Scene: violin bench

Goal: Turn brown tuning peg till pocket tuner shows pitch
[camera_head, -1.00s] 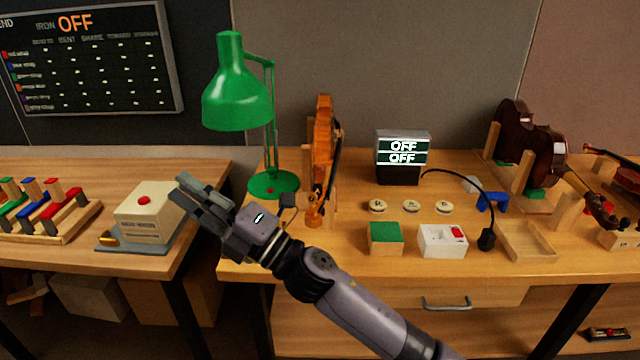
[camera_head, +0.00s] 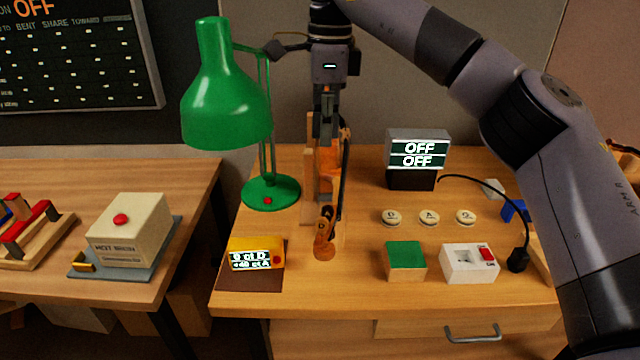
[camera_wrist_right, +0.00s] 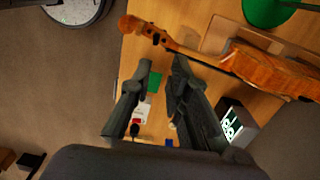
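The orange violin (camera_head: 331,165) stands in a wooden holder, its scroll toward me. In the wrist view the violin (camera_wrist_right: 270,62) lies across the top right, and a small dark peg (camera_wrist_right: 156,38) shows at its pegbox; I cannot tell its colour for sure. The yellow pocket tuner (camera_head: 278,246) sits on a brown mat left of the scroll, with lit text too blurred to read surely. My right gripper (camera_head: 325,140) points down over the violin body; in the wrist view its fingers (camera_wrist_right: 163,62) are apart with nothing between them. My left gripper is out of view.
A green lamp (camera_head: 225,100) stands left of the violin. Right of it are an OFF display (camera_head: 418,135), round discs (camera_head: 428,217), a green-topped block (camera_head: 405,255) and a white switch box (camera_head: 462,265). My right arm crosses the right side. A white box (camera_head: 130,230) sits on the left bench.

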